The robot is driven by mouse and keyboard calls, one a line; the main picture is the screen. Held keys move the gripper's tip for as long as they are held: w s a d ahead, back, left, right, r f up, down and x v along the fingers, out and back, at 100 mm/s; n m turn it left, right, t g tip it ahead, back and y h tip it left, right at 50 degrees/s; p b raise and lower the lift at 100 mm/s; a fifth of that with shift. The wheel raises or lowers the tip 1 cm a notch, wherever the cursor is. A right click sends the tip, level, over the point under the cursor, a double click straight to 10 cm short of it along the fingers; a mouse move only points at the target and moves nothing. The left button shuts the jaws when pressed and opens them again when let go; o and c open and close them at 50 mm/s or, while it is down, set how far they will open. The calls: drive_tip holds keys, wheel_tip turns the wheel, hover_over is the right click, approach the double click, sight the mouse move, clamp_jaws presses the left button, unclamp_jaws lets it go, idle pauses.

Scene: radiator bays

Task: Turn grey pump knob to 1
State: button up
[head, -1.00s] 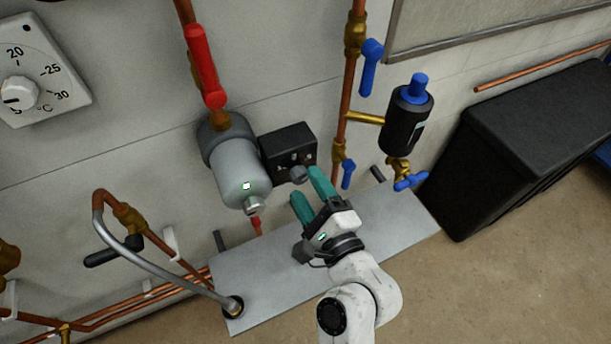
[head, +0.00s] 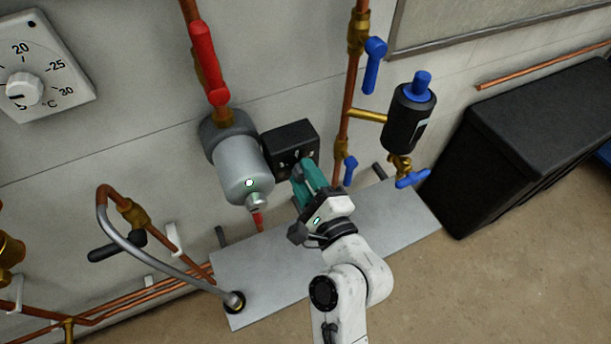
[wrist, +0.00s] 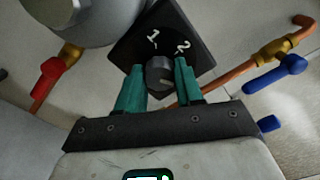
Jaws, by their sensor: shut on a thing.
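The grey pump (head: 241,172) hangs on the wall pipe, and its black control box (head: 289,143) sits against its right side. The grey knob (wrist: 160,75) is on the box face, below the printed numbers 1 and 2 in the wrist view. My gripper (wrist: 159,69) has its teal fingers on either side of the knob, shut on it. In the head view my gripper (head: 304,170) reaches the lower front of the box, and the fingers hide the knob. I cannot tell which number the knob points to.
A red-handled valve (head: 206,62) is above the pump. Blue valve handles (head: 374,65) and a black cylinder (head: 408,118) stand to the right. A grey shelf plate (head: 260,283) lies below, and a black box (head: 520,150) stands at right.

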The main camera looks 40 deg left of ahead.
drive_tip(key=shift+c, duration=1.1)
drive_tip(key=shift+f+n, duration=0.1)
drive_tip(key=shift+n, duration=0.2)
drive_tip(key=n+b, duration=0.3)
drive_tip(key=n, duration=0.2)
drive_tip(key=shift+f+n+b, duration=0.1)
drive_tip(key=shift+n+b, duration=0.2)
drive_tip(key=shift+b, duration=0.05)
drive_tip(key=n+b, duration=0.3)
drive_tip(key=n, duration=0.1)
drive_tip(key=shift+n, duration=0.3)
drive_tip(key=n+b, duration=0.2)
drive_tip(key=n, duration=0.1)
drive_tip(key=shift+f+n+b, duration=0.1)
drive_tip(key=shift+n+b, duration=0.2)
drive_tip(key=shift+b, duration=0.05)
drive_tip(key=n+b, duration=0.4)
drive_tip(key=n, duration=0.1)
drive_tip(key=shift+n+b, duration=1.35)
drive_tip(key=shift+n, duration=0.75)
